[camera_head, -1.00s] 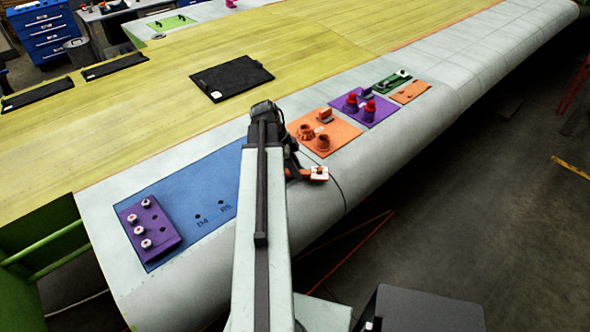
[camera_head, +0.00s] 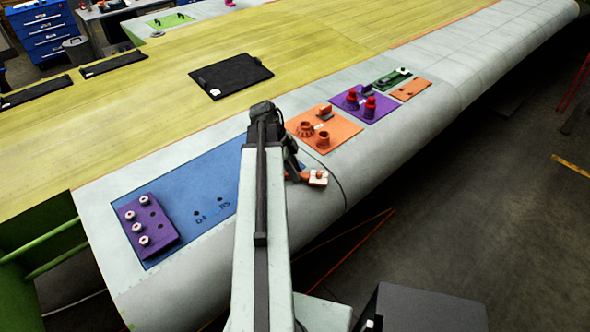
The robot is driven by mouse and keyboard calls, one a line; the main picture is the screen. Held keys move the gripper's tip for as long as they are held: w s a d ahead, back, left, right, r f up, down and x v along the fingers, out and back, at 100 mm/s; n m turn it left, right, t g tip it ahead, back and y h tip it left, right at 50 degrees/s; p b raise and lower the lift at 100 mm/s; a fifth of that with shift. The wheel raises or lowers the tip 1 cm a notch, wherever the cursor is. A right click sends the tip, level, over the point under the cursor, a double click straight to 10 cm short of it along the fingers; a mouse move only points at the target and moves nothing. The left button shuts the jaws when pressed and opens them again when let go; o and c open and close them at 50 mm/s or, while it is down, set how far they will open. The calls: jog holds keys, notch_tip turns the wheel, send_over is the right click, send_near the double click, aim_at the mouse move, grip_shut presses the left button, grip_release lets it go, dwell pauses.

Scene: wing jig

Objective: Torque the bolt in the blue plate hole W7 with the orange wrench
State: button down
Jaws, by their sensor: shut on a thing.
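The blue plate (camera_head: 185,185) lies on the pale wing skin, left of my arm. Two dark holes with small labels show on it; hole W7 and its bolt cannot be made out, and my arm covers the plate's right part. My gripper (camera_head: 292,172) is mostly hidden behind my arm. It is shut on the orange wrench (camera_head: 305,177), whose end with a pale square block sticks out right of my arm, over the wing skin near its curved front edge. The wrench is to the right of the visible part of the blue plate.
A purple block (camera_head: 158,232) with several white-topped bolts stands on the blue plate's left end. Beyond my gripper are an orange plate (camera_head: 342,132) with raised fittings and a purple plate (camera_head: 380,108) with red-topped fittings. A black mat (camera_head: 245,77) lies farther back.

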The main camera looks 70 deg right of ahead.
jog(key=shift+s+a+m+y, duration=0.1)
jog(key=shift+a+m+y, duration=0.2)
jog(key=shift+a+m, duration=0.3)
jog(key=shift+r, duration=0.1)
notch_tip(320, 180, up, 7)
jog(key=p, duration=0.7)
jog(key=shift+r, duration=0.15)
jog(key=shift+f, duration=0.2)
